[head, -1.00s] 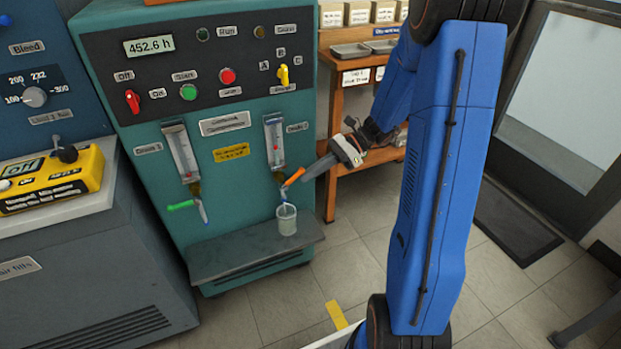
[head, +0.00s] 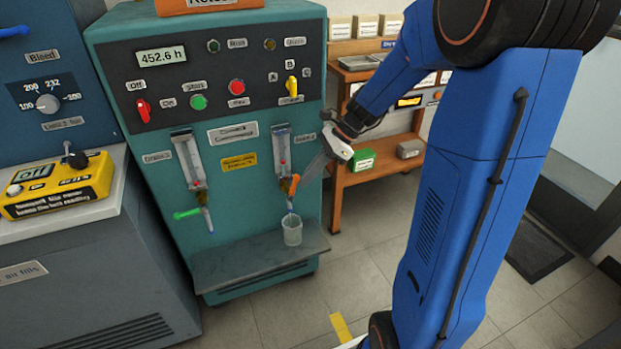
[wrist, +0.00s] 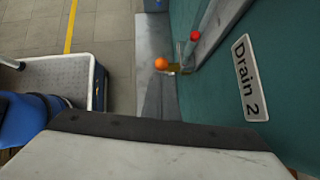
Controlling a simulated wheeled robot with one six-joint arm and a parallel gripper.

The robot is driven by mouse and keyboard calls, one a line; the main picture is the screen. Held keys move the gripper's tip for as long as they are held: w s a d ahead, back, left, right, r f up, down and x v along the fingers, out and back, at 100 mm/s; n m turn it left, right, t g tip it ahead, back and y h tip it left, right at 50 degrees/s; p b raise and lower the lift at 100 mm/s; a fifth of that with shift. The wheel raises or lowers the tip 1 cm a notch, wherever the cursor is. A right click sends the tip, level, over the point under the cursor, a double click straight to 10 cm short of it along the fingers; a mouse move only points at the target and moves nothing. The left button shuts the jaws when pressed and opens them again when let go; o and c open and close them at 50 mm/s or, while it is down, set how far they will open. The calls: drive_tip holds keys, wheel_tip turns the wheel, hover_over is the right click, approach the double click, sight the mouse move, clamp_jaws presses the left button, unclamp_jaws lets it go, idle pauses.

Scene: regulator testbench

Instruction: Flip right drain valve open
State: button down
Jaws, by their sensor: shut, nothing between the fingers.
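The right drain valve has an orange handle (head: 295,185) below the right sight tube (head: 281,152) on the teal bench. In the head view it stands steeply, nearly upright. In the wrist view I see its rounded orange end (wrist: 161,63) almost end-on, near the "Drain 2" label (wrist: 250,77). My gripper (head: 307,178) is shut and empty, just right of the handle. Whether it touches the handle I cannot tell. A large grey finger fills the bottom of the wrist view. The left drain valve's green handle (head: 187,214) lies about level.
A clear beaker (head: 292,230) stands on the bench's grey ledge (head: 240,268) below the right drain. A wooden shelf (head: 338,195) with boxes stands right of the bench. A yellow device (head: 60,188) sits on the cabinet at left. The floor in front is free.

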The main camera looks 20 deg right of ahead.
drive_tip(key=shift+a+r+h, duration=0.25)
drive_tip(key=shift+a+h, duration=0.1)
drive_tip(key=shift+h, duration=0.75)
